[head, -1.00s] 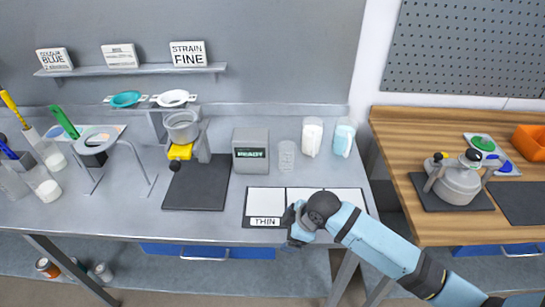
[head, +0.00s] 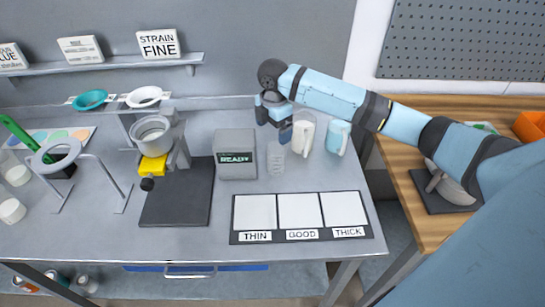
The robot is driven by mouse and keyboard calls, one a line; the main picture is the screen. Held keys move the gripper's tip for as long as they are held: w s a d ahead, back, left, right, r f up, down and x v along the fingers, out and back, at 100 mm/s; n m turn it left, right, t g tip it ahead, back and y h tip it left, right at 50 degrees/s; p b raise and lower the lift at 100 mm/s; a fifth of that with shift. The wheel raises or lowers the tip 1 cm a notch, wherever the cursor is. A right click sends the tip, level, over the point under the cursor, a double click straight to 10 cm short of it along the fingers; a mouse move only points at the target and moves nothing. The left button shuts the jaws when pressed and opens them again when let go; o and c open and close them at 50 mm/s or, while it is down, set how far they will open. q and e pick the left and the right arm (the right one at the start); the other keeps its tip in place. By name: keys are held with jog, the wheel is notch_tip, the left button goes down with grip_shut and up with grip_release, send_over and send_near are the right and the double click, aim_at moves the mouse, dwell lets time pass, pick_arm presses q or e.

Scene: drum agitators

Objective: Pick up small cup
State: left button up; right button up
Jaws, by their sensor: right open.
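The small clear cup (head: 276,158) stands upright on the grey bench, just right of the grey READY box (head: 235,154). My right gripper (head: 274,125) is open and empty, pointing down above and slightly behind the cup, apart from it. Its fingers sit close to a white cup with a handle (head: 303,134); I cannot tell whether they touch. My left gripper is not in view.
A mat (head: 301,217) marked THIN, GOOD, THICK lies in front. A drum agitator (head: 153,138) with a yellow part stands left by a dark pad (head: 178,205). The shelf (head: 100,66) holds signs.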

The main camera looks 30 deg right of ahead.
aim_at(276, 153)
notch_tip(276, 153, down, 6)
jog(key=shift+r, duration=0.1)
jog(key=shift+s+d+f+p, duration=0.1)
jog(key=shift+f+p, duration=0.3)
jog(key=shift+f, duration=0.15)
jog(key=f, duration=0.3)
jog(key=shift+s+d+f+p, duration=0.1)
jog(key=shift+d+f+p, duration=0.2)
jog(key=shift+p, duration=0.1)
jog(key=shift+f, duration=0.5)
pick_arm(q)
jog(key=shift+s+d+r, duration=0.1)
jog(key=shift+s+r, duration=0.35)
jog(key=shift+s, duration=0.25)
pick_arm(e)
jog(key=c, duration=1)
